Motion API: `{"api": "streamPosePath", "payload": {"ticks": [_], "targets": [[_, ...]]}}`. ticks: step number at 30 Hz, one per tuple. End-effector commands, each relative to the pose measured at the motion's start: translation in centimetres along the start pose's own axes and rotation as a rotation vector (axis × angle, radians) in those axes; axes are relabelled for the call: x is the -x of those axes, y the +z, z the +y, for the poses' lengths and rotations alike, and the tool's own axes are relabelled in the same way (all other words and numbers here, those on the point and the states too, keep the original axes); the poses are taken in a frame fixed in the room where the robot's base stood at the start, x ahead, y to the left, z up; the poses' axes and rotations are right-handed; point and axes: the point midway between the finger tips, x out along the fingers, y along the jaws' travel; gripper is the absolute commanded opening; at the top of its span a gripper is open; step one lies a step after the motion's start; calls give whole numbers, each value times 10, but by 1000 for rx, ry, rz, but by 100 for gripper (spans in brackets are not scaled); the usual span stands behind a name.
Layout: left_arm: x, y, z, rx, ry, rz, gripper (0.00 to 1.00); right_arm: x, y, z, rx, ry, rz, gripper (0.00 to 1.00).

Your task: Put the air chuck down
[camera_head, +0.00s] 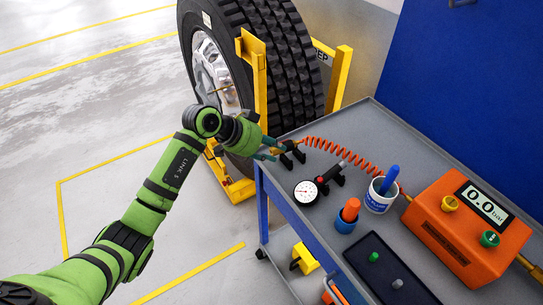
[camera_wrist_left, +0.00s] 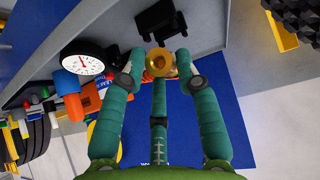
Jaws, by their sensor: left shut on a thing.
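My left gripper (camera_head: 279,150) reaches over the near left corner of the grey cart top (camera_head: 375,120). Its teal fingers are shut on the air chuck, whose round brass end (camera_wrist_left: 160,63) shows between the fingertips in the left wrist view. In the head view the chuck is mostly hidden by the fingers. The coiled orange hose (camera_head: 345,155) runs from it across the cart. A black holder (camera_head: 298,154) stands right by the fingertips; a black bracket also shows just beyond the chuck in the left wrist view (camera_wrist_left: 160,20). I cannot tell whether they touch. My right gripper is not in view.
A round gauge (camera_head: 306,192) lies on a black rest close by. A white cup with a blue pen (camera_head: 381,195), an orange-capped blue pot (camera_head: 348,215) and an orange inflator box (camera_head: 465,230) stand farther right. A large tyre (camera_head: 285,60) in a yellow frame is behind.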

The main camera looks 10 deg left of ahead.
Motion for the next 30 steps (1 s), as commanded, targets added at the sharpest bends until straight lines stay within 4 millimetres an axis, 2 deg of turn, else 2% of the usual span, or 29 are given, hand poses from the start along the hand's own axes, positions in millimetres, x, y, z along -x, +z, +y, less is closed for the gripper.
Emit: {"api": "streamPosePath", "payload": {"ticks": [6,17,18,19,30], "targets": [[-22,22,1,3,3,-2,0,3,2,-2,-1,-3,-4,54],[-26,25,0,0,1,0,0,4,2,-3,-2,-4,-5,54],[-26,26,0,0,1,-1,40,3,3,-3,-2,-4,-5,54],[-26,26,0,0,1,-1,43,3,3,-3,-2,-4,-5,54],[-24,24,0,-1,0,-1,43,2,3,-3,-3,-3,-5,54]]}}
